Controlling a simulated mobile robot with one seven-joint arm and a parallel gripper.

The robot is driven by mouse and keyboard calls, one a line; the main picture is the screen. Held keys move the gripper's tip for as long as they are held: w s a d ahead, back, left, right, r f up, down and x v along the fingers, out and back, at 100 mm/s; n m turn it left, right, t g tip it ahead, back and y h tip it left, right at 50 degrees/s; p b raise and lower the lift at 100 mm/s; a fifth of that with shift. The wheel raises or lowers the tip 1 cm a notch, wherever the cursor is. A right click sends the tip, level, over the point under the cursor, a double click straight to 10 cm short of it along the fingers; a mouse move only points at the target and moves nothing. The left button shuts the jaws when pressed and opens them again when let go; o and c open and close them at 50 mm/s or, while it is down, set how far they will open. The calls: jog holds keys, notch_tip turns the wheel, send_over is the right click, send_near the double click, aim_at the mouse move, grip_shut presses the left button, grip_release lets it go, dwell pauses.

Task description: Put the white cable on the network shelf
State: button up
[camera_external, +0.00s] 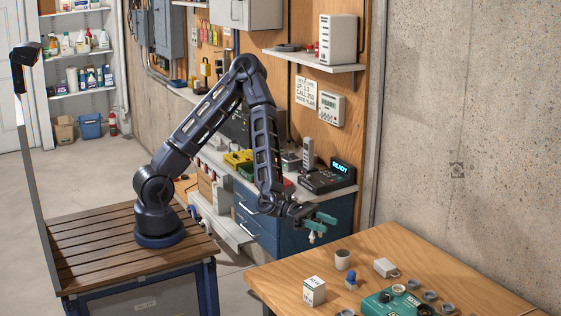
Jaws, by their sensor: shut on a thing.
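My gripper (321,222), with green fingers, is above the far left part of the wooden table. It is shut on a small white thing (312,238) that hangs just below the fingers, clear of the tabletop. It looks like the white cable, but it is too small to make out fully. The likely network shelf (313,62) is a light board on the wood wall panel, up and behind my gripper. A white upright box (338,40) stands at its right end, with small dark and red items to its left.
The wooden table (410,245) holds a small white box (314,291), a cup (342,260), a teal device (390,302) and several small round containers. A blue-drawered workbench (257,220) with devices on top stands behind my arm. A wall cabinet (246,12) hangs left of the shelf.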

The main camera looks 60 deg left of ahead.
jog(key=w+a+r+n+t+y, duration=0.5)
jog(key=w+a+r+n+t, duration=0.1)
jog(key=r, duration=0.4)
jog(key=shift+w+r+t, duration=0.35)
jog(key=shift+w+t, duration=0.55)
jog(key=shift+w, duration=0.4)
jog(key=shift+w+a, duration=0.15)
